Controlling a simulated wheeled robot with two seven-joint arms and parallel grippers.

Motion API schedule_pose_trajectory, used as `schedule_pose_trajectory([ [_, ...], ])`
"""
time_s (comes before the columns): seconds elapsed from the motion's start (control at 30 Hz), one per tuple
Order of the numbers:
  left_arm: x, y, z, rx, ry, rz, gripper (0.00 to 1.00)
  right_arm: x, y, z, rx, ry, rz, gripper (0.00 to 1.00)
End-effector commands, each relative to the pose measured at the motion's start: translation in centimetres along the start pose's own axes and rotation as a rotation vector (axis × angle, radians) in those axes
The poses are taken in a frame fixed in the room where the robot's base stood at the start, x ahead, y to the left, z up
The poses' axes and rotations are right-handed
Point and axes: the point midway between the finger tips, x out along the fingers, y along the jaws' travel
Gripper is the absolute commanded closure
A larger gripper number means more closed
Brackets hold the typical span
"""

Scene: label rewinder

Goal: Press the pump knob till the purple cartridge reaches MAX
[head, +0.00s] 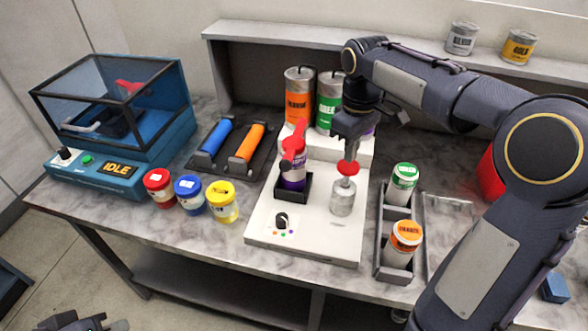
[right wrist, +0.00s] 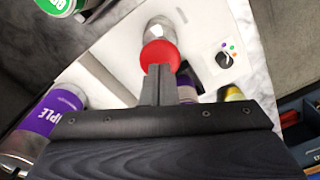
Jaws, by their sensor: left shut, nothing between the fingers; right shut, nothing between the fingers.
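The red pump knob (head: 348,168) tops a silver pump cylinder (head: 343,197) on the white station. My right gripper (head: 350,153) is shut and empty, pointing down at the knob. In the right wrist view its fingertips (right wrist: 158,72) overlap the red knob (right wrist: 160,54); I cannot tell whether they press on it. The purple cartridge (head: 293,181) stands in a dark holder left of the pump, under a red nozzle (head: 295,144). Its level and any MAX mark are too small to read. My left gripper (head: 95,323) is shut at the bottom left, away from the table, partly cut off.
A dial (head: 281,220) sits on the station's front. Red (head: 159,188), blue (head: 190,195) and yellow (head: 222,202) jars stand left. Green (head: 404,184) and orange-labelled (head: 402,243) jars stand in a rack right. Large orange (head: 299,97) and green (head: 329,103) canisters stand behind.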

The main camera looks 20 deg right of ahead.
Motion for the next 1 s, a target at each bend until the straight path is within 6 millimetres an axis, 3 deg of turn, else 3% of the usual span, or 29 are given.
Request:
schedule_pose_trajectory([
  [0.5, 0.1, 0.0, 0.0, 0.0, 0.0, 0.0, 1.0, 0.1, 0.0, 0.0, 0.0, 0.0, 0.0, 1.0],
  [1.0, 1.4, -0.7, 0.7, 0.0, 0.0, 0.0, 1.0, 2.6, 0.0, 0.0, 0.0, -0.001, 0.0, 1.0],
])
